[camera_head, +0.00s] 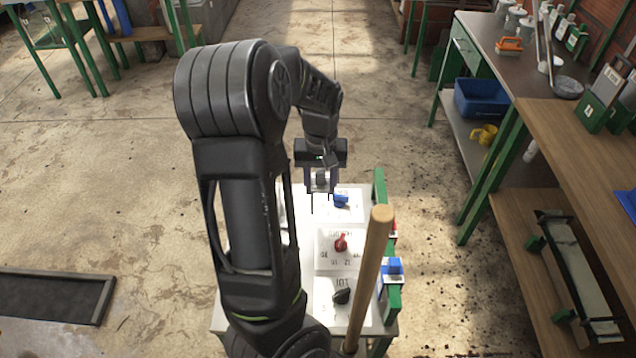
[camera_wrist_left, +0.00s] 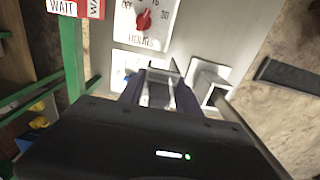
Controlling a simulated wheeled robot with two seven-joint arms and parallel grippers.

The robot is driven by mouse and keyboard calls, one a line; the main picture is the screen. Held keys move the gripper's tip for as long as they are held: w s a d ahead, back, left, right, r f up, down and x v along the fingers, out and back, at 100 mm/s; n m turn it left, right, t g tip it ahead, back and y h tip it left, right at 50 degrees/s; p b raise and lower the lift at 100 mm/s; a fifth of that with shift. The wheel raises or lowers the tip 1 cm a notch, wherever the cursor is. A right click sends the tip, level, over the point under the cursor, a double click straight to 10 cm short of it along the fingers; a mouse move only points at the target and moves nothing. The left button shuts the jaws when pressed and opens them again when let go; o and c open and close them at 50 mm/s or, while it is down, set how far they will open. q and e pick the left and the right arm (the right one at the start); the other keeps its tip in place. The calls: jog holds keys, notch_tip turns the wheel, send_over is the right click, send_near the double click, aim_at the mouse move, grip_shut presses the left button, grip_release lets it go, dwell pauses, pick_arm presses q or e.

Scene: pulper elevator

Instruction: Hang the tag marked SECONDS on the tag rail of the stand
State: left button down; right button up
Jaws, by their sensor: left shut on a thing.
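My left gripper (camera_head: 321,184) is above the far end of a pale stand (camera_head: 212,318). Its fingers (camera_wrist_left: 160,88) are shut on a small grey thing; no lettering on it can be read. A green upright rail (camera_head: 380,190) runs along the stand's right side. A red-and-white tag (camera_head: 394,228) and a blue-and-white tag (camera_head: 392,270) are on it. In the left wrist view, a red-and-white tag marked WAIT (camera_wrist_left: 62,7) shows at top left by a green post. I cannot make out the word SECONDS anywhere. My right gripper is not in view.
The stand's white panels carry a blue knob (camera_head: 341,201), a red knob (camera_head: 341,243) and a black knob (camera_head: 342,296). A wooden pole (camera_head: 370,280) rises at the near right. A workbench (camera_head: 540,125) stands at right. The floor beyond the stand is clear.

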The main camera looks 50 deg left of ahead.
pick_arm(q)
send_near(383, 198)
jog(key=shift+s+a+f, duration=0.1)
jog(key=shift+f, duration=2.85)
jog(key=shift+f+b, duration=1.2)
jog(key=shift+f, duration=0.4)
jog(key=c, duration=0.8)
grip_release()
jog(key=shift+o, duration=0.2)
notch_tip(383, 198, up, 8)
jog(key=shift+f, duration=0.1)
